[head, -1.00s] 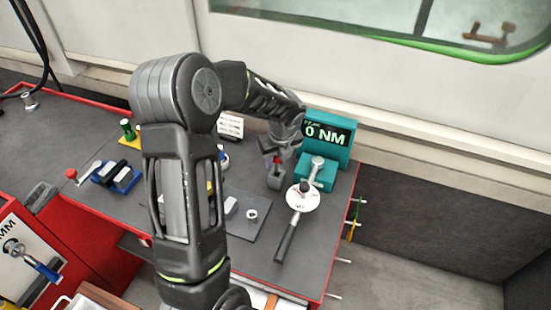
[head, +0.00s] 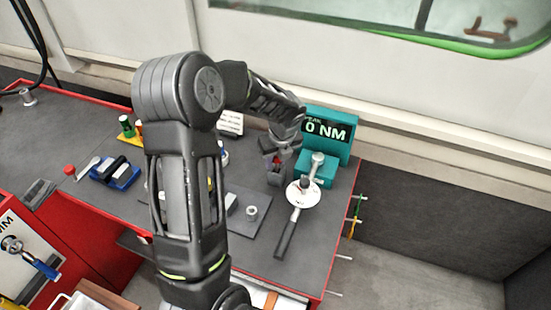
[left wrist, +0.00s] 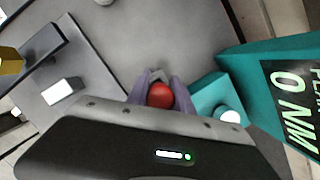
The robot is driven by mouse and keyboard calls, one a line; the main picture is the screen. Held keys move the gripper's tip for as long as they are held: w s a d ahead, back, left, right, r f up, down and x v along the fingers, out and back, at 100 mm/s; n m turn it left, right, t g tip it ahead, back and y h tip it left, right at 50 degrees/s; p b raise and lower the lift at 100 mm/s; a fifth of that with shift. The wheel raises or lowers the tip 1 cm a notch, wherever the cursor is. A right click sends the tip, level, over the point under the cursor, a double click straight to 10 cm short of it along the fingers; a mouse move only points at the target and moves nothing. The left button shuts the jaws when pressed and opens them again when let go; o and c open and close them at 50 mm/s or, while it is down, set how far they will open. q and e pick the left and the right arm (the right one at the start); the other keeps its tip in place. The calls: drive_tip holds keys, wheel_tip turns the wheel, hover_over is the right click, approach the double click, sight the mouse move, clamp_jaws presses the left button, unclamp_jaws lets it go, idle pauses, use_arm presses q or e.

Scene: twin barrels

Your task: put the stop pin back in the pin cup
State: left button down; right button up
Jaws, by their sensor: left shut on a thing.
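The stop pin shows as a round red head (left wrist: 160,95) between the fingers of my left gripper in the left wrist view. In the head view its red (head: 278,160) shows only as a small patch among the dark fingers. My left gripper (head: 275,163) is shut on it, pointing down. A small grey block (head: 273,180), which looks like the pin cup, stands directly below the fingers on the bench. The pin's shaft is hidden, so I cannot tell how far it sits in the cup. My right gripper is out of view.
A teal torque tester (head: 326,135) reading 0 NM stands close to the right of my left gripper. A torque wrench (head: 292,225) with a white round dial lies in front of it. A blue holder (head: 115,172) is at the left. The bench's right edge is near.

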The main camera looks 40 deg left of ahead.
use_arm(q)
drive_tip(key=shift+f, duration=0.3)
drive_tip(key=c, duration=1)
unclamp_jaws()
drive_tip(key=shift+c, duration=0.2)
drive_tip(key=shift+r, duration=0.1)
drive_tip(key=v, duration=0.7)
drive_tip(key=shift+d+r, duration=0.1)
drive_tip(key=shift+r, duration=0.3)
